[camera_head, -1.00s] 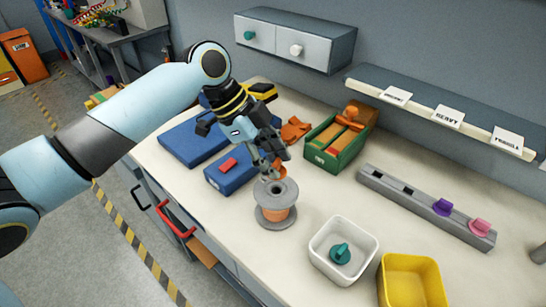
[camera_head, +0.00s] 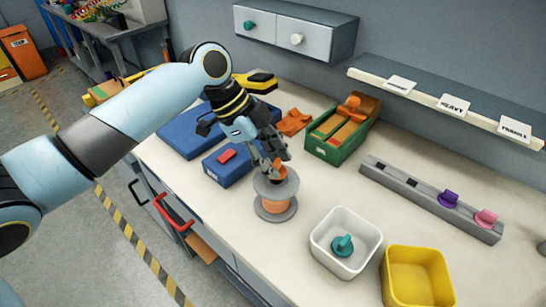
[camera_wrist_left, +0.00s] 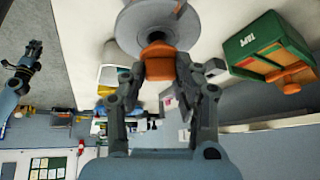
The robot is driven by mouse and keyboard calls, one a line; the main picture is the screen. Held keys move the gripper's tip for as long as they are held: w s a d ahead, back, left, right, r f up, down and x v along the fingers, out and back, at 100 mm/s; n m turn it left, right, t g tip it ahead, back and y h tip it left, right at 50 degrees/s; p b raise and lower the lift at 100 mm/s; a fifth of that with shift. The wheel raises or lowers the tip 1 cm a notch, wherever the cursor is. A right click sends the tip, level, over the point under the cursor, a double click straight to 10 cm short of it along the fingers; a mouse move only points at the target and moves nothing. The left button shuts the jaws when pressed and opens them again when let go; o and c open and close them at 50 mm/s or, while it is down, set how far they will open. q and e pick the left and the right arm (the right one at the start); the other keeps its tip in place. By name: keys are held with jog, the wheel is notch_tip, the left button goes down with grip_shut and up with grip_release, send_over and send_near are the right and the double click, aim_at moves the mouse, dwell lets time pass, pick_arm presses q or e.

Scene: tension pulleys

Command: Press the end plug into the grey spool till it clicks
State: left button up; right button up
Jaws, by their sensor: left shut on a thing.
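The grey spool (camera_head: 275,207), wound with orange, stands upright on the bench. My left gripper (camera_head: 278,168) is shut on the orange end plug (camera_head: 279,175) over the spool's top flange. In the left wrist view the plug (camera_wrist_left: 159,62) sits between the fingertips, against or just over the edge of the spool's flange (camera_wrist_left: 133,28). What looks like my right gripper (camera_wrist_left: 33,50) shows small at the left of the wrist view.
Blue boxes (camera_head: 190,140) and a green box (camera_head: 338,145) lie behind the spool. A white bin (camera_head: 372,240) with a teal knob and a yellow bin (camera_head: 415,275) stand to the right. A grey slotted rail (camera_head: 430,200) lies farther back.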

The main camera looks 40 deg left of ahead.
dwell(0.8)
pick_arm(q)
jog(key=shift+p, duration=0.4)
jog(key=shift+f, duration=0.1)
jog(key=shift+f, duration=0.1)
jog(key=shift+f+b, duration=0.65)
jog(key=shift+f, duration=0.35)
dwell(0.4)
